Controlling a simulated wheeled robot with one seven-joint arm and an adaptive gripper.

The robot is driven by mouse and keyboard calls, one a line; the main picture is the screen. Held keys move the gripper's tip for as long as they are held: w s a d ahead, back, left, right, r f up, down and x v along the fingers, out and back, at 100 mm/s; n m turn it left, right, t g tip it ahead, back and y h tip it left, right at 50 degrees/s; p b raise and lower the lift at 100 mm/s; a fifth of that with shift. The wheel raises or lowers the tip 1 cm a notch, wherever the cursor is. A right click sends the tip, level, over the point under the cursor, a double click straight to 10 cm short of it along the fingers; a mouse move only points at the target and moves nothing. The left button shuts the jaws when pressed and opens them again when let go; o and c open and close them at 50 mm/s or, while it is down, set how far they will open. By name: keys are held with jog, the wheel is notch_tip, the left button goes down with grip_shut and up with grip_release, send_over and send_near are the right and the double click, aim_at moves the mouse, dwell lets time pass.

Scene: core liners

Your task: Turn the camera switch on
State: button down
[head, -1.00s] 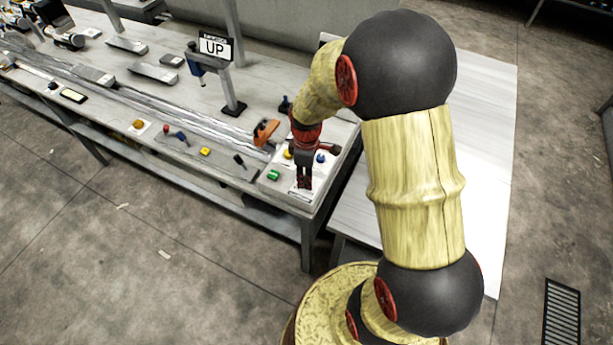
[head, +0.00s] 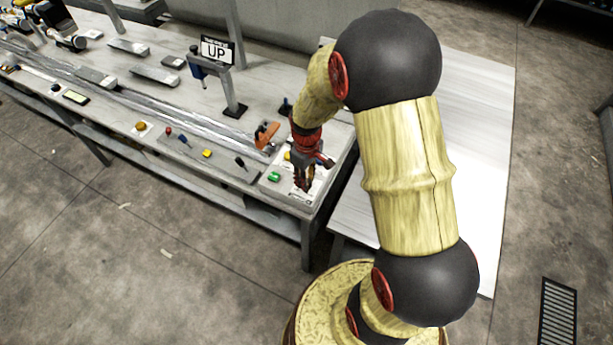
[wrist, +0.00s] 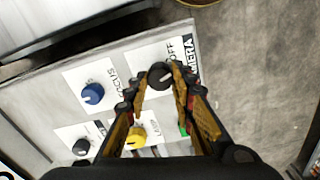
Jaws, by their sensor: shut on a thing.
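The camera switch (wrist: 160,75) is a round black knob with a pale mark on a white plate. The plate's readable print is "OFF" and part of "CAMERA". My gripper (wrist: 161,82) has its fingertips closed around the knob, one on each side. In the head view my gripper (head: 304,184) points down at the near right corner of the panel and hides the knob. I cannot tell the exact setting of the knob.
A blue "FOCUS" knob (wrist: 93,94), another black knob (wrist: 82,147) and a yellow button (wrist: 136,137) are close by on the panel. A green button (head: 274,176) is left of my gripper. A post with an "UP" sign (head: 216,51) stands farther back.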

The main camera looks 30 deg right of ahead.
jog(key=m+p, duration=0.2)
jog(key=m, duration=0.4)
jog(key=shift+m, duration=0.3)
jog(key=m+p, duration=0.1)
jog(key=m, duration=0.4)
jog(key=shift+m, duration=0.3)
jog(key=c, duration=1.6)
grip_release()
jog(key=shift+c, duration=0.2)
jog(key=shift+o, duration=0.7)
jog(key=shift+r, duration=0.1)
notch_tip(320, 180, up, 12)
